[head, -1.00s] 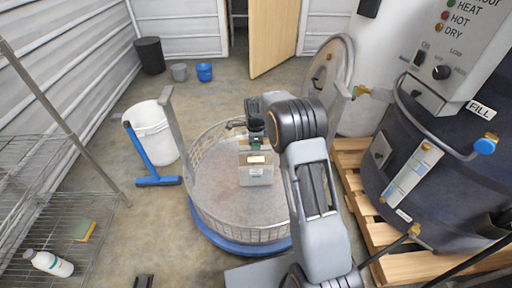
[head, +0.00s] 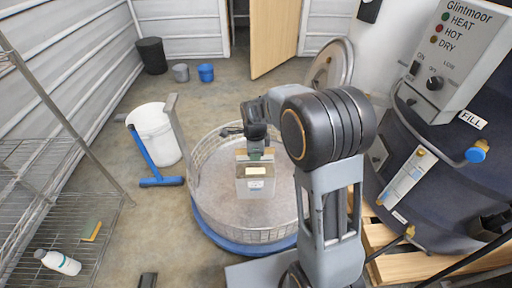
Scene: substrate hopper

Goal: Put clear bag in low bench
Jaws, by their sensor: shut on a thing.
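My gripper (head: 256,150) is in the middle of the head view, pointing down and shut on the top of the clear bag (head: 256,186). The bag is a pale, greyish see-through block with a small white label. It hangs upright over the round wire-walled basket (head: 215,214) with a blue base; I cannot tell whether it touches the basket floor. The fingertips are partly hidden by the gripper body and the bag's top. I cannot make out with certainty which thing is the low bench.
A wire shelf rack (head: 60,190) at left holds a white bottle (head: 58,262) and a sponge (head: 92,231). A white bucket (head: 154,132) and blue squeegee (head: 150,160) stand left of the basket. A large dark vessel (head: 440,175) on a wooden pallet (head: 452,270) blocks the right.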

